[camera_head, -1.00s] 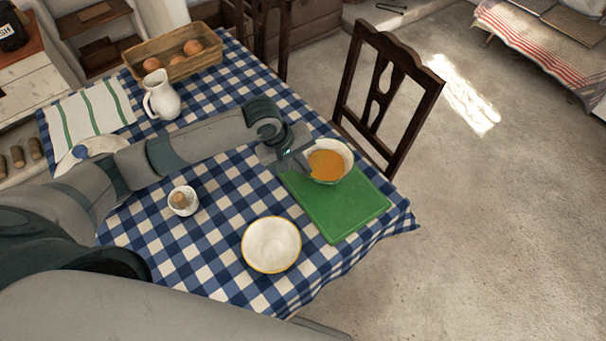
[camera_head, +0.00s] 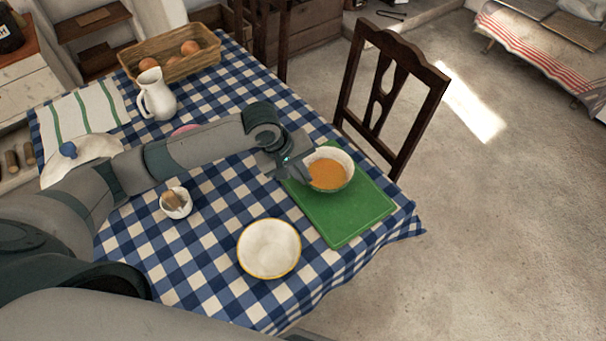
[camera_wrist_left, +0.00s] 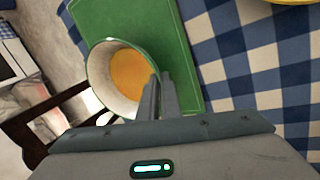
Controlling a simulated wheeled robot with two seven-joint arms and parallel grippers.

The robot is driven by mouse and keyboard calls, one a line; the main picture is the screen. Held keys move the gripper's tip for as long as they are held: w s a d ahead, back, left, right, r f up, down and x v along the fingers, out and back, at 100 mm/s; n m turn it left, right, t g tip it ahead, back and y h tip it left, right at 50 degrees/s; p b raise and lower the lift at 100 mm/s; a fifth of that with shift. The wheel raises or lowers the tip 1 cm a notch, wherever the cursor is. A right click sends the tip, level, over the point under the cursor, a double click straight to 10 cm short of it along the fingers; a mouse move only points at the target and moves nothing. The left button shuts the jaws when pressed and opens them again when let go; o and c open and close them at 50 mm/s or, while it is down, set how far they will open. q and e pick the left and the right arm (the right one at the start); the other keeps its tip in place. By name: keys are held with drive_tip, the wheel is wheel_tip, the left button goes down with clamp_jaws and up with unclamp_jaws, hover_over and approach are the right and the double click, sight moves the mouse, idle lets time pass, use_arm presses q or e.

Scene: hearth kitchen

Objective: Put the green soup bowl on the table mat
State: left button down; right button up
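The green soup bowl (camera_head: 345,184), pale inside with orange soup, is over the upper part of the green table mat (camera_head: 350,222). It looks level. I cannot tell whether its base touches the mat. My left gripper (camera_head: 304,174) is at the bowl's left rim. In the left wrist view, its fingers (camera_wrist_left: 159,97) are close together, one inside and one outside the rim of the bowl (camera_wrist_left: 103,75), shut on it. The mat (camera_wrist_left: 165,35) lies beneath. The fingers hide part of the rim. My right gripper is not in view.
A white dish with a yellow rim (camera_head: 269,249) stands left of the mat. A small white pot (camera_head: 176,205), a jug (camera_head: 157,97) and an egg basket (camera_head: 172,55) stand farther left. A chair (camera_head: 392,85) is close behind the mat.

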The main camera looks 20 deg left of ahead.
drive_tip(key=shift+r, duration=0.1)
use_arm(q)
drive_tip(key=c, duration=2)
unclamp_jaws()
drive_tip(key=shift+f, duration=0.1)
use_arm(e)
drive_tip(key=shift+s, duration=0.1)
